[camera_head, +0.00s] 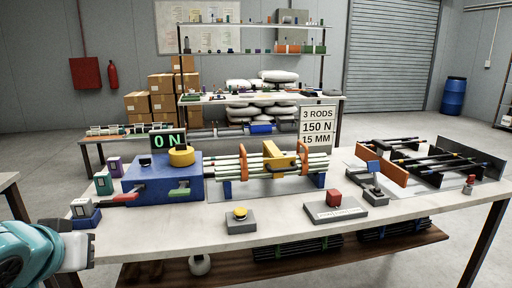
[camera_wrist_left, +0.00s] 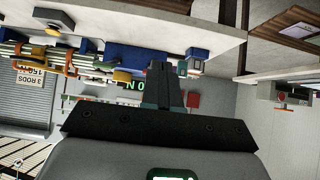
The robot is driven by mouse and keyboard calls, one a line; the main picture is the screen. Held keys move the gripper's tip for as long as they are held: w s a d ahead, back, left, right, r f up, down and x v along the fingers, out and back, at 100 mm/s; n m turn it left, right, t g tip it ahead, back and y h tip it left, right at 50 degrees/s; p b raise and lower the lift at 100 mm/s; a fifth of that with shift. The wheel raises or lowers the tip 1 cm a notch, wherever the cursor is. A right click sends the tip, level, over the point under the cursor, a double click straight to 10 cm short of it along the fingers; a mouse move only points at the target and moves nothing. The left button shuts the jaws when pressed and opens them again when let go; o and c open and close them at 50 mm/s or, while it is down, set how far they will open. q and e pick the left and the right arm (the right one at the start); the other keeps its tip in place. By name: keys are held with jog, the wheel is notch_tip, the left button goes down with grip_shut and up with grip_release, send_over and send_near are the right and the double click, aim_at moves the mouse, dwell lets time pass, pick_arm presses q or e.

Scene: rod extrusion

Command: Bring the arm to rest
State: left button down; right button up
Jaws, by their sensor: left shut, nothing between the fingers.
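My left arm (camera_head: 40,250) shows as a teal and white link at the lower left of the head view, beside the table's left front corner. Its fingers are not clear in that view. In the left wrist view, the left gripper (camera_wrist_left: 163,75) is shut and empty, its dark fingers together. The scene there is upside down, with the blue press box (camera_wrist_left: 135,58) behind the fingertips. I cannot tell the exact gap, but nothing is held. My right gripper is in neither view.
Small blocks (camera_head: 84,208) stand near my left arm.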

pick_arm(q)
jog(key=w+d+f+m+g+h, duration=0.15)
jog(key=d+f, duration=0.25)
jog(key=f, duration=0.6)
jog(key=d+f+g+h, duration=0.2)
jog(key=d+f, duration=0.3)
jog(key=f, duration=0.6)
jog(key=w+d+f+m+g+h, duration=0.15)
jog(key=d+f, duration=0.25)
jog(key=f, duration=0.6)
jog(key=s+d+f+n+g+h, duration=0.1)
jog(key=s+d+f+g, duration=0.1)
jog(key=s+f, duration=0.8)
jog(key=s+d+f+n+g, duration=0.1)
jog(key=s+d+f+g, duration=0.15)
jog(key=s+f, duration=0.7)
notch_tip(320, 180, up, 18)
jog(key=w+p, duration=0.1)
jog(key=p, duration=1.9)
jog(key=shift+w+d+r, duration=0.15)
jog(key=shift+d+r, duration=0.05)
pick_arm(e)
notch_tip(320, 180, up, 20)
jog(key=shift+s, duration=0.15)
pick_arm(q)
jog(key=shift+t, duration=0.25)
